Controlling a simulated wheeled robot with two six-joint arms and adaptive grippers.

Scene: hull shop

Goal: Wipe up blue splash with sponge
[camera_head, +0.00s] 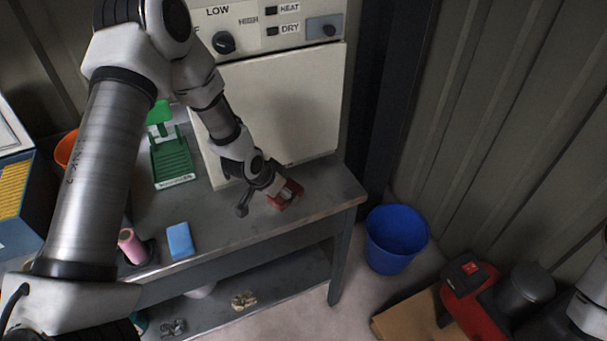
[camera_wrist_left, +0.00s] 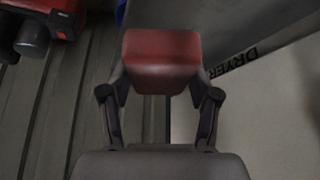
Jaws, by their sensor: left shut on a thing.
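My left gripper (camera_head: 277,188) is shut on a red block (camera_head: 286,195) at the right end of the grey bench, in front of the dryer cabinet. In the left wrist view the red block (camera_wrist_left: 161,60) sits between the fingertips of my left gripper (camera_wrist_left: 160,88). Whether it touches the bench top is unclear. A light-blue rectangular piece (camera_head: 180,241), like a sponge in shape, lies near the bench's front edge at the left, well apart from my gripper. I see no clear blue splash. My right gripper is not in view.
The bench (camera_head: 225,225) also carries a green rack (camera_head: 172,160) and a pink spool (camera_head: 131,245). The white dryer (camera_head: 290,110) stands at the back. A blue bucket (camera_head: 395,240) and red machine (camera_head: 468,290) stand on the floor at right.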

